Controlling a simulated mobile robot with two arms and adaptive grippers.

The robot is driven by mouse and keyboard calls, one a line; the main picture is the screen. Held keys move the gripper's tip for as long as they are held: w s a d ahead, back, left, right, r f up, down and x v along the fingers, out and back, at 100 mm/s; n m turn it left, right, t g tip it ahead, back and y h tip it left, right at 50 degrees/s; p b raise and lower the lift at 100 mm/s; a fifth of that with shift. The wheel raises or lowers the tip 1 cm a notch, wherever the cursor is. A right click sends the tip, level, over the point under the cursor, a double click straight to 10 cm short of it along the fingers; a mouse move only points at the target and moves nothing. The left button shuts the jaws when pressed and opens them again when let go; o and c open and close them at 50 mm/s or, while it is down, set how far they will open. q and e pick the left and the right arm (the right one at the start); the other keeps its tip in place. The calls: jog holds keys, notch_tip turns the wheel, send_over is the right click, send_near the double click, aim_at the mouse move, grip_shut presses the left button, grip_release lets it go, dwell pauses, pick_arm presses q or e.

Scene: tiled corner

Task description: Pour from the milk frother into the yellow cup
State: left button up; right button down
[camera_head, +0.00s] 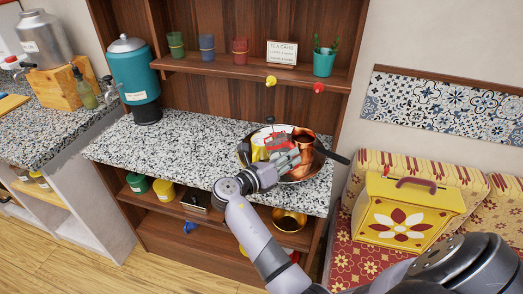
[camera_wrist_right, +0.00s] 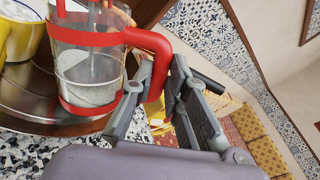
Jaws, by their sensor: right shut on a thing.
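The milk frother (camera_head: 277,141) is a clear glass vessel with a red frame and handle. It also shows in the right wrist view (camera_wrist_right: 88,72), nearly upright, with pale content low inside. My right gripper (camera_head: 284,158) is shut on its red handle, with the fingers on both sides of it in the right wrist view (camera_wrist_right: 163,78). The frother is at the round tray (camera_head: 300,180); I cannot tell whether it touches it. The yellow cup (camera_head: 258,149) is just left of the frother, partly hidden. My left gripper is not in view.
A copper pot (camera_head: 304,139) stands on the tray right of the frother, and a dark handle (camera_head: 338,156) sticks out beyond it. The speckled counter (camera_head: 180,150) is clear to the left. A teal dispenser (camera_head: 135,75) stands at its far left. A shelf (camera_head: 230,73) hangs above.

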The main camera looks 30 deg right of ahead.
jog(key=s+f+m, duration=0.2)
jog(key=s+m, duration=0.4)
pick_arm(q)
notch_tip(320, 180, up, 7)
jog(key=p, duration=0.8)
jog(key=shift+p, duration=0.3)
pick_arm(e)
notch_tip(320, 180, up, 6)
jog(key=s+h, duration=0.1)
jog(key=s, duration=0.1)
jog(key=shift+s+r, duration=0.2)
jog(key=shift+s, duration=0.1)
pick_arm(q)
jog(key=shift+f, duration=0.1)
